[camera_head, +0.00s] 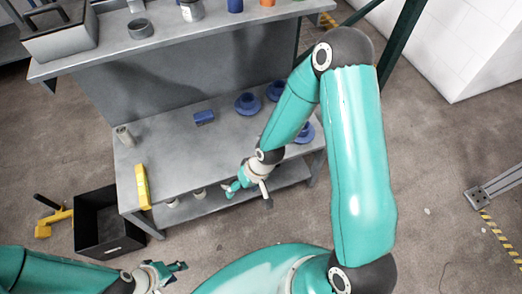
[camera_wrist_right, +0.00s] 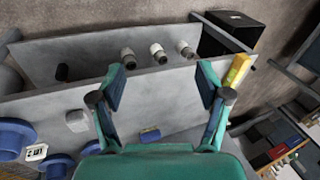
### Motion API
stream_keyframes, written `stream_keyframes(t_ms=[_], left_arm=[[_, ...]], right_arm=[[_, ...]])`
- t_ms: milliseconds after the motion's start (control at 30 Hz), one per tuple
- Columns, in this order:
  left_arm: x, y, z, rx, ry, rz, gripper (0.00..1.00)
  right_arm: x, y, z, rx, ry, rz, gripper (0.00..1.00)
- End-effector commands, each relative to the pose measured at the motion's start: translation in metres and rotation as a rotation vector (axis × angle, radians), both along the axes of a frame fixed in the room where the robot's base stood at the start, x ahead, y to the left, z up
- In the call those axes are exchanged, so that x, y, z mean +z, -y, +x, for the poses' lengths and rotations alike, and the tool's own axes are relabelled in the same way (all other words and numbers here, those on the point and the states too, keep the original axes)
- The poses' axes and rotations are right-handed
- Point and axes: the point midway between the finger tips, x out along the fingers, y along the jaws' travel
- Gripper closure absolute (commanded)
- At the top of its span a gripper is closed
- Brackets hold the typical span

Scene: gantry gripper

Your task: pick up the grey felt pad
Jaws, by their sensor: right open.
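A small light-grey piece (camera_wrist_right: 77,120) lies on the grey workbench top (camera_wrist_right: 175,85) in the right wrist view, left of my right gripper's fingers. It may be the grey felt pad, but I cannot tell its material. In the head view my right arm seems to hide that part of the bench. My right gripper (camera_head: 248,196) is open and empty at the bench's front edge; its spread fingers show in the right wrist view (camera_wrist_right: 161,88). My left gripper (camera_head: 162,273) is low at the bottom left of the head view, away from the bench; its opening is unclear.
A blue block (camera_head: 204,117), blue round parts (camera_head: 247,103), a grey cylinder (camera_head: 124,136) and a yellow bar (camera_head: 143,186) are on the bench. Pale cylinders (camera_wrist_right: 158,53) stand on the lower shelf. A black crate (camera_head: 100,222) is on the floor. The bench middle is clear.

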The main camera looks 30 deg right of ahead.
Motion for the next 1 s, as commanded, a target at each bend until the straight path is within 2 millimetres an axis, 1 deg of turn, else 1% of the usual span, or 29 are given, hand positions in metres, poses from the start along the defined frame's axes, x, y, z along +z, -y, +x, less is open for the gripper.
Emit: stream_keyframes(t_ms=[33, 100, 167, 200, 267, 300, 367, 400, 500, 633, 700, 800, 867, 967, 1000], left_arm=[[-0.044, 0.000, 0.000, 0.001, 0.000, 0.000, 0.60], [-0.072, 0.000, 0.000, 0.001, 0.000, 0.000, 0.60], [-0.095, 0.000, 0.000, 0.001, 0.000, 0.000, 0.60], [-0.111, 0.000, 0.000, 0.001, 0.000, 0.000, 0.60], [-0.134, 0.000, 0.000, 0.001, 0.000, 0.000, 0.60], [-0.150, 0.000, 0.000, 0.000, 0.000, 0.000, 0.60], [-0.172, 0.000, 0.000, 0.000, 0.000, 0.000, 0.60], [-0.185, 0.000, 0.000, 0.000, 0.000, 0.000, 0.60], [-0.214, 0.000, 0.000, 0.000, 0.000, 0.000, 0.60], [-0.239, 0.000, 0.000, 0.000, 0.000, 0.000, 0.60], [-0.246, 0.000, 0.000, 0.000, 0.000, 0.000, 0.60], [-0.252, 0.000, 0.000, 0.000, 0.000, 0.000, 0.60], [-0.254, 0.000, 0.000, 0.000, 0.000, 0.000, 0.60], [-0.258, 0.000, 0.000, 0.000, 0.001, 0.000, 0.60], [-0.260, 0.000, 0.000, 0.000, 0.001, 0.000, 0.60]], right_arm=[[-0.027, 0.012, 0.022, 0.000, 0.034, -0.021, 0.24], [-0.033, 0.025, 0.045, 0.002, 0.062, -0.039, 0.24], [-0.036, 0.039, 0.063, 0.006, 0.085, -0.062, 0.24], [-0.037, 0.050, 0.074, 0.002, 0.101, -0.085, 0.24], [-0.037, 0.067, 0.089, -0.004, 0.122, -0.121, 0.24], [-0.036, 0.079, 0.098, -0.011, 0.137, -0.149, 0.24], [-0.033, 0.097, 0.109, -0.026, 0.156, -0.189, 0.24], [-0.029, 0.110, 0.115, -0.039, 0.167, -0.217, 0.24], [-0.019, 0.138, 0.125, -0.074, 0.191, -0.282, 0.24], [-0.004, 0.167, 0.129, -0.120, 0.212, -0.347, 0.24], [0.002, 0.177, 0.129, -0.138, 0.217, -0.369, 0.24], [0.007, 0.186, 0.129, -0.156, 0.222, -0.389, 0.24], [0.005, 0.188, 0.130, -0.159, 0.220, -0.393, 0.24], [-0.006, 0.190, 0.135, -0.159, 0.219, -0.396, 0.24], [-0.013, 0.191, 0.137, -0.159, 0.218, -0.396, 0.24]])
